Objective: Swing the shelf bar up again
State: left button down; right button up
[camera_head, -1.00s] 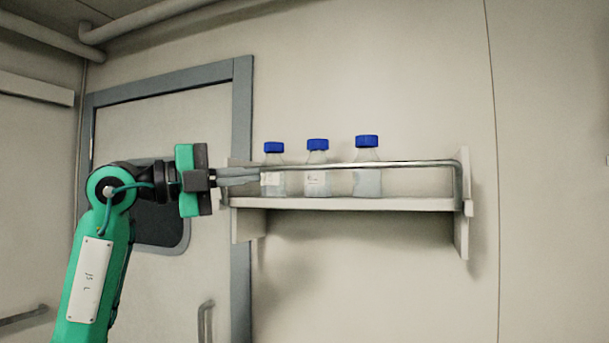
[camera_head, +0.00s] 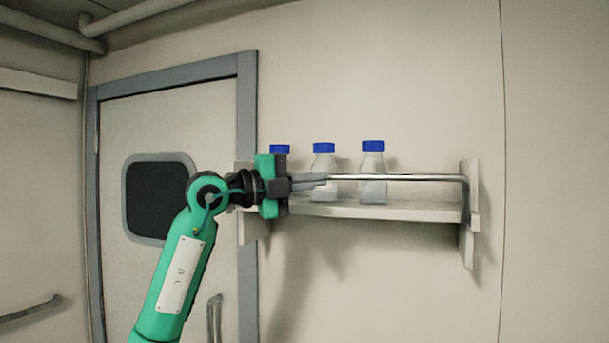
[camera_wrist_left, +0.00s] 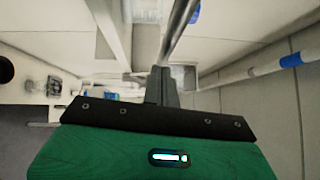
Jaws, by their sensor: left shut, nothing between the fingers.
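The shelf bar (camera_head: 400,177) is a thin metal rail running across in front of the bottles, above the shelf board (camera_head: 410,212). Its right end bends down at the shelf's right bracket; its left part is hidden behind my gripper. My left gripper (camera_head: 326,180) is shut and empty, its fingertips overlapping the bar in the head view. In the left wrist view the bar (camera_wrist_left: 180,28) runs up from just beyond the fingers (camera_wrist_left: 162,82); whether they touch cannot be told. The right gripper is not in view.
Blue-capped bottles stand on the shelf: a right one (camera_head: 373,165), a middle one (camera_head: 323,160), and a left one (camera_head: 280,149) mostly hidden by my gripper. A door (camera_head: 150,270) with a dark window is at left. The wall right of the shelf is clear.

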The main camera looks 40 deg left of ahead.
pick_arm(q)
jog(key=shift+d, duration=0.1)
jog(key=shift+w+r+p, duration=0.2)
jog(key=shift+r+p, duration=0.05)
jog(key=shift+p, duration=0.2)
jog(key=w+p, duration=0.1)
jog(key=w+r+n+p, duration=0.1)
jog(key=p, duration=0.1)
jog(key=shift+w+a+r+g+y, duration=0.25)
jog(key=shift+w+a+g+y, duration=0.05)
jog(key=shift+a+y, duration=0.1)
jog(key=shift+f, duration=0.1)
jog(key=shift+a, duration=0.1)
